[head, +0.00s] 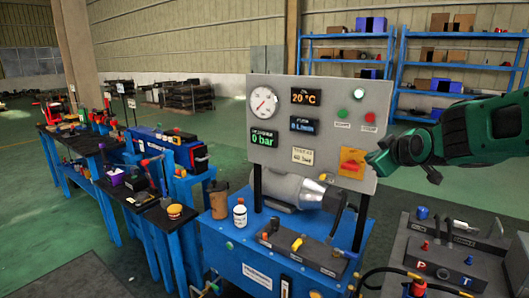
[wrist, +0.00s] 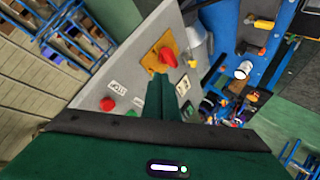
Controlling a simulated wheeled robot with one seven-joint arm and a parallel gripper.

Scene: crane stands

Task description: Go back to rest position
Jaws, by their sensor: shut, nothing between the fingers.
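My green arm comes in from the right in the head view, and my gripper (head: 371,161) is at the lower right of the grey control panel (head: 325,100). It is shut and empty, close to the red rotary switch (head: 352,164) on its yellow-orange plate. In the wrist view my closed green fingers (wrist: 166,80) point at the panel, just below the red switch (wrist: 167,57) and its yellow plate (wrist: 158,45). I cannot tell whether the fingers touch the switch. The panel displays read 20 °C and 0 bar.
The panel stands on a blue bench (head: 232,258) with a white bottle (head: 240,214) and a brown cup (head: 218,200). A grey stand (head: 405,250) with hoses and fittings is below my arm. Blue shelves (head: 460,65) are behind. Open green floor lies at the left.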

